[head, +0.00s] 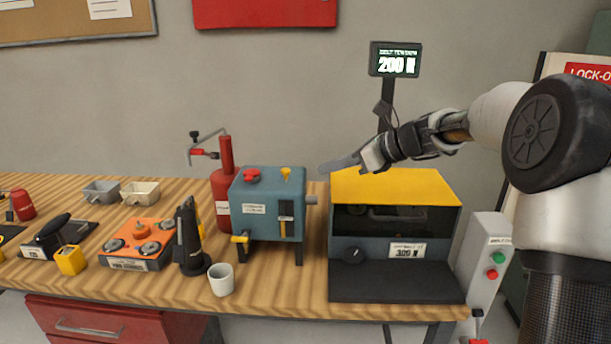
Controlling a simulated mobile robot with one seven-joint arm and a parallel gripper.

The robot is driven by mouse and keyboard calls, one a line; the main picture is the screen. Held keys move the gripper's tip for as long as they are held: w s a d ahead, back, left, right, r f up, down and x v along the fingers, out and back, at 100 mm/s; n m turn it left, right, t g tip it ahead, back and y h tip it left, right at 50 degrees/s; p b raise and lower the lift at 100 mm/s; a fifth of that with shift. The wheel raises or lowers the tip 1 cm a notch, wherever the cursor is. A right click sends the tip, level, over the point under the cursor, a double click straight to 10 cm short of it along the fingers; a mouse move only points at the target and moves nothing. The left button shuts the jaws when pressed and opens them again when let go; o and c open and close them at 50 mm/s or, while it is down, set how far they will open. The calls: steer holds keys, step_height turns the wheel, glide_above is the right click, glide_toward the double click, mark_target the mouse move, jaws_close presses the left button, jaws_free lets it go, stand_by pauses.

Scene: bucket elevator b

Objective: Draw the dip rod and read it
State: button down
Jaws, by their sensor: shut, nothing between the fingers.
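A blue-grey box on legs (255,212) stands on the bench, with a label, a sight window and a yellow tap on its front. A small yellow handle (286,173) sticks up from its top at the right; it looks like the dip rod's grip, with any rod below it hidden in the box. A red knob (251,175) sits on the top at the left. My gripper (324,169) reaches in from the right, fingers pointing left, shut and empty. Its tips are just right of the box, apart from the yellow handle in the picture.
A yellow-topped machine (395,188) stands right of the box, under my gripper. A display (396,60) on a post reads 200 N. A red cylinder (222,195) stands behind the box; a white cup (221,280) and black tool (189,240) stand in front and left.

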mark_target(300, 187)
steer(key=x, duration=1)
steer(key=shift+b, duration=0.3)
steer(key=shift+s, duration=0.1)
step_height(300, 187, up, 10)
steer(key=p, duration=1)
steer(key=shift+r, duration=0.25)
